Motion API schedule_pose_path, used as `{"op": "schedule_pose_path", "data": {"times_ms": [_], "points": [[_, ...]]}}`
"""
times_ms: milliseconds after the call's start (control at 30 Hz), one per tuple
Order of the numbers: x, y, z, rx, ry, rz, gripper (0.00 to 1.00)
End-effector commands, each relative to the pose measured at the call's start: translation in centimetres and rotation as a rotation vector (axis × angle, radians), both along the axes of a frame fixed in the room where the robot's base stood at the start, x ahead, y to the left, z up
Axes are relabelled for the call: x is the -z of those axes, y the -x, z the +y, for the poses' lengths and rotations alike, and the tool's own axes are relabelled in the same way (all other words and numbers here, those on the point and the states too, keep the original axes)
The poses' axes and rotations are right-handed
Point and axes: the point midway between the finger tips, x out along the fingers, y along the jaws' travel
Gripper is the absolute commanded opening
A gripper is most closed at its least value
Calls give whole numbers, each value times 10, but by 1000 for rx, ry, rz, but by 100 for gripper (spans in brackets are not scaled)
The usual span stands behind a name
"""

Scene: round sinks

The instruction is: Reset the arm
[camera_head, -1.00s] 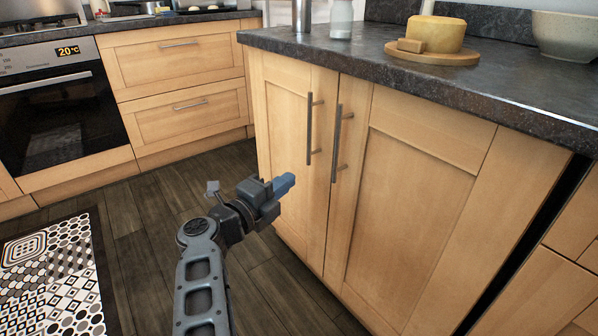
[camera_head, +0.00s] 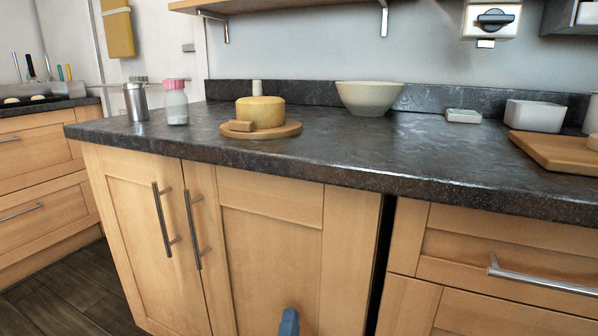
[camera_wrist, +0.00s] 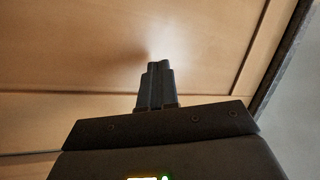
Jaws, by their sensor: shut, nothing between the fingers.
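My gripper shows at the bottom of the head view as a blue fingertip (camera_head: 289,322), in front of the wooden cabinet door (camera_head: 268,262). The rest of my arm is out of that view. In the wrist view my gripper (camera_wrist: 158,66) points at a pale wooden surface (camera_wrist: 90,50). Its two fingers are together with nothing between them. A gap between the fingertips and the wood cannot be judged.
A dark stone counter (camera_head: 400,153) overhangs the cabinet. On it are a metal canister (camera_head: 136,103), a pink-capped bottle (camera_head: 176,105), a cheese (camera_head: 260,111) on a round board (camera_head: 284,131) and a bowl (camera_head: 369,98). Bar handles (camera_head: 162,218) stick out from the doors.

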Motion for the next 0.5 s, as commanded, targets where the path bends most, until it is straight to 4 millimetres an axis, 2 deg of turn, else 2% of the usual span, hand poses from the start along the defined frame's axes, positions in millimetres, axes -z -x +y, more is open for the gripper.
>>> {"op": "schedule_pose_path", "data": {"times_ms": [33,200,367,500], "points": [[8,10,-27,5,55,-4,0],[24,50,-94,1,230,-6,0],[34,99,-146,-9,386,16,0],[39,149,-182,-21,514,52,0]]}}
